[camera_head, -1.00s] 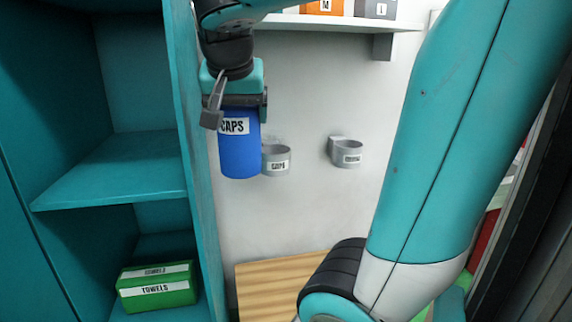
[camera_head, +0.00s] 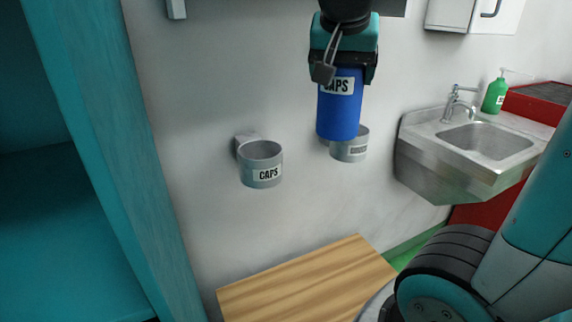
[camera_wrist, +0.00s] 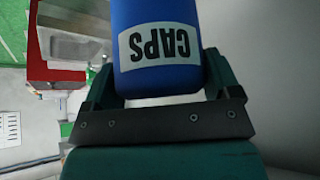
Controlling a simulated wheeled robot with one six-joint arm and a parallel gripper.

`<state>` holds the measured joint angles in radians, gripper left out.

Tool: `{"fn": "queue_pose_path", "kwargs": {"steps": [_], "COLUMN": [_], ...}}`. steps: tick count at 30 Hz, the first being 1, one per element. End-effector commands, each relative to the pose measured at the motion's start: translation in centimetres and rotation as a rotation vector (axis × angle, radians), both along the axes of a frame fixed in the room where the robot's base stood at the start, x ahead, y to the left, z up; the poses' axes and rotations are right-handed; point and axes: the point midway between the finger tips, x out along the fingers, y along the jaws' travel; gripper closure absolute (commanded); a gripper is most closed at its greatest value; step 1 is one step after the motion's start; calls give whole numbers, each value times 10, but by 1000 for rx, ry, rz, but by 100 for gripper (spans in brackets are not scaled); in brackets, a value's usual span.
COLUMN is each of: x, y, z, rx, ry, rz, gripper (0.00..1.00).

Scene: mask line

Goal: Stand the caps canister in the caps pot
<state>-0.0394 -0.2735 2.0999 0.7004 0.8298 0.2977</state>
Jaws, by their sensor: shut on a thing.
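The blue caps canister (camera_head: 340,108) with a white CAPS label hangs upright in my gripper (camera_head: 343,70), which is shut on its upper part. The canister also shows between the jaws in the wrist view (camera_wrist: 158,45). The grey caps pot (camera_head: 260,168) is a round holder on the wall, labelled CAPS, to the left of the canister and lower. Its open top shows and it looks empty. A second grey pot (camera_head: 350,150) on the wall is partly hidden behind the canister's lower end; its label is too small to read.
A teal cabinet (camera_head: 100,130) stands at the left. A wooden top (camera_head: 305,285) lies below the pots. A steel sink (camera_head: 465,155) with a tap and a green soap bottle (camera_head: 495,95) is at the right. The wall around the caps pot is clear.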

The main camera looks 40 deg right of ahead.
Motion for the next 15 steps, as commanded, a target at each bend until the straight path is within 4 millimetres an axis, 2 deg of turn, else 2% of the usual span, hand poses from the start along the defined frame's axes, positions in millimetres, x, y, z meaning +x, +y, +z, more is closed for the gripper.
{"fn": "queue_pose_path", "kwargs": {"steps": [9, 12, 15], "x": [104, 127, 142], "y": [43, 57, 67], "z": [-29, -35, -38], "rx": [4, 3, 1], "ry": [19, 9, -4], "rz": [561, 719, 827], "gripper": [59, 59, 59]}}
